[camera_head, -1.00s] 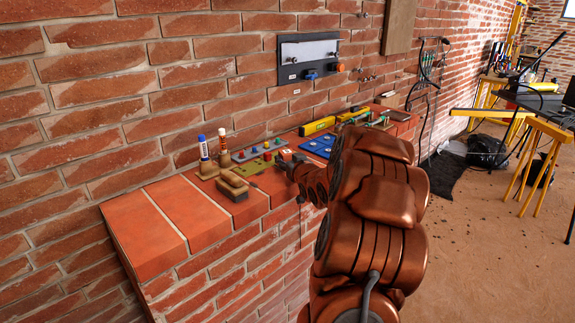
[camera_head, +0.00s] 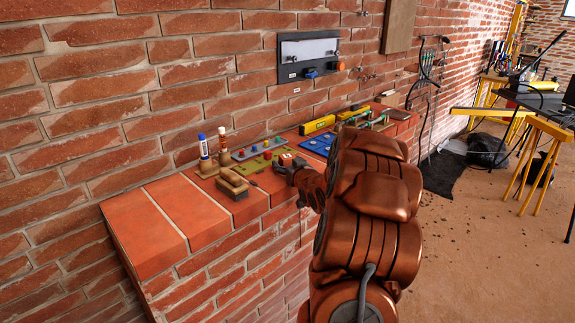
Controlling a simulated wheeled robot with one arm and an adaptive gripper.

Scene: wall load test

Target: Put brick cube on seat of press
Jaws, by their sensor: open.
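My gripper (camera_head: 284,165) is at the end of my copper-coloured arm, low over the brick ledge (camera_head: 160,222) near its front edge. It is open, though its fingers are small and partly hidden by my arm. A small reddish cube-like thing with a pale top (camera_head: 287,158) is right at the fingertips; it may be the brick cube, and I cannot tell whether the fingers touch it. The press and its seat cannot be made out for certain; green clamp-like tools (camera_head: 380,118) stand farther along the ledge.
A wooden-handled brush or float (camera_head: 233,184) and two upright markers in holders (camera_head: 204,150) are left of my gripper. The ledge's left end is clear.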

